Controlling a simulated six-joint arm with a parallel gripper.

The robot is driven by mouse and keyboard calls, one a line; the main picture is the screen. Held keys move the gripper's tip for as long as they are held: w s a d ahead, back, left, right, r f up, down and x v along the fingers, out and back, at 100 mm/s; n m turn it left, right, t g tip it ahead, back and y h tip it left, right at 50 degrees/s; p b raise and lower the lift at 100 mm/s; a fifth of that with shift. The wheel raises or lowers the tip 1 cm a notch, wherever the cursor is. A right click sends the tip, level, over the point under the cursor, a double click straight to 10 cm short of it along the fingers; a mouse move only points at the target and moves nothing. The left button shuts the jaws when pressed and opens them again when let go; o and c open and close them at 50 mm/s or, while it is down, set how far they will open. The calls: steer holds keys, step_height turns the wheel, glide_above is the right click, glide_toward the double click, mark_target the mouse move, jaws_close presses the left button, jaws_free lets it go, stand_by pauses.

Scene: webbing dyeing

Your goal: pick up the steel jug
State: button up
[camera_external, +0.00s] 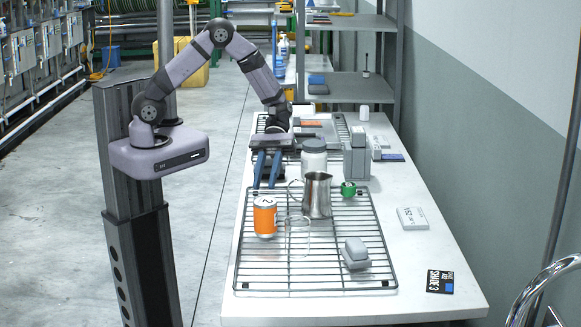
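The steel jug (317,197) stands upright on the near wire rack, towards its back edge. Its handle side faces left. My gripper (265,186) is behind and to the left of the jug, with its two blue fingers pointing down, apart from each other. The fingers are clear of the jug, and I see nothing held between them. A dark shape shows behind the fingers, too unclear to identify.
An orange can (265,217) and a clear glass vessel (298,236) stand left of the jug. The table's right side has free room.

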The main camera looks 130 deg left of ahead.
mark_target(310, 194)
steer(key=a+n+t, duration=0.1)
steer(key=a, duration=0.1)
steer(key=a+n+t, duration=0.1)
steer(key=a+n, duration=0.1)
steer(key=a, duration=0.1)
steer(key=a+n+t, duration=0.1)
steer(key=a+t, duration=0.1)
steer(key=shift+a+r+y, duration=0.15)
steer(key=shift+a+y, duration=0.25)
steer(key=shift+w+d+p, duration=0.4)
steer(key=shift+p, duration=0.1)
steer(key=p+x, duration=0.2)
steer(key=x, duration=0.3)
steer(key=shift+w+d+f, duration=0.15)
steer(key=shift+w+f, duration=0.1)
steer(key=shift+f, duration=0.05)
steer(key=shift+w+d+p, duration=0.4)
steer(key=shift+w+p, duration=0.05)
steer(key=shift+p, duration=0.2)
steer(key=p+x, duration=0.1)
steer(key=x, duration=0.2)
steer(key=shift+w+p, duration=0.1)
steer(key=shift+p, duration=0.3)
steer(key=shift+w+d+f, duration=0.2)
steer(key=shift+w+f, duration=0.05)
steer(key=shift+w, duration=0.1)
steer(key=shift+c, duration=0.4)
jaws_close()
